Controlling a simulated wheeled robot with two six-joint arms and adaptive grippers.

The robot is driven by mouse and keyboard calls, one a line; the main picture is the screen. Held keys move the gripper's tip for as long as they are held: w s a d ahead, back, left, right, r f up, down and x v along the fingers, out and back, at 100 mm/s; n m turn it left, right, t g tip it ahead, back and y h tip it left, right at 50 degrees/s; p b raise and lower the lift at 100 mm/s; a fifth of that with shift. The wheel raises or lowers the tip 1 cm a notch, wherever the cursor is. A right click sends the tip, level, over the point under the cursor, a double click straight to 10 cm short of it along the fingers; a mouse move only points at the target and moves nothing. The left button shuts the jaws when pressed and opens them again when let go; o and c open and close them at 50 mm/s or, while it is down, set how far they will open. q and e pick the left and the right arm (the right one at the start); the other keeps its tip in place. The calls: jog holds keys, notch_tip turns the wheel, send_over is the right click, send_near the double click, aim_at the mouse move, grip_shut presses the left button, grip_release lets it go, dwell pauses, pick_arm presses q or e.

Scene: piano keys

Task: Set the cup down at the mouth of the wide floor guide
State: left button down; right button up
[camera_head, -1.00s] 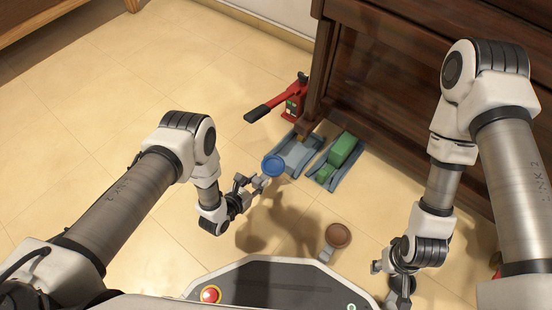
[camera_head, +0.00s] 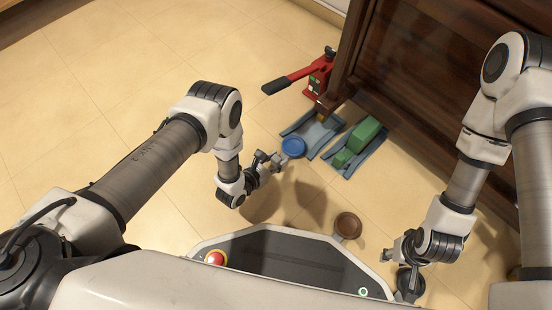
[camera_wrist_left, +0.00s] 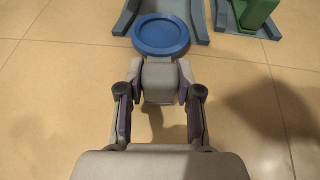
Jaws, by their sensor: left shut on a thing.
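A blue round cup (camera_head: 293,147) is held by its grey grip in my left gripper (camera_head: 279,161), which is shut on it. In the left wrist view, the cup (camera_wrist_left: 160,35) is ahead of the fingers (camera_wrist_left: 160,88), and the grey grip block sits between them. The cup is at the near, open end of the left floor guide (camera_head: 314,130), which looks the wider one; its walls show either side in the wrist view. Whether the cup touches the floor is unclear.
A second guide (camera_head: 345,165) holding green blocks (camera_head: 364,134) lies right of the first. A red jack (camera_head: 318,78) with a black-ended handle stands behind, beside the dark wooden piano (camera_head: 430,75). A brown cup (camera_head: 347,224) is on the floor nearer me. Floor on the left is clear.

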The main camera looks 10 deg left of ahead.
pick_arm(q)
jog(key=shift+f+b, duration=0.4)
jog(key=shift+f, duration=0.05)
jog(key=shift+c, duration=0.7)
grip_release()
jog(key=shift+r, duration=0.2)
notch_tip(320, 180, up, 4)
jog(key=p, duration=0.3)
jog(key=shift+f+p, duration=0.15)
jog(key=shift+p, duration=0.25)
notch_tip(320, 180, up, 5)
jog(key=p, duration=0.4)
jog(key=shift+p, duration=0.3)
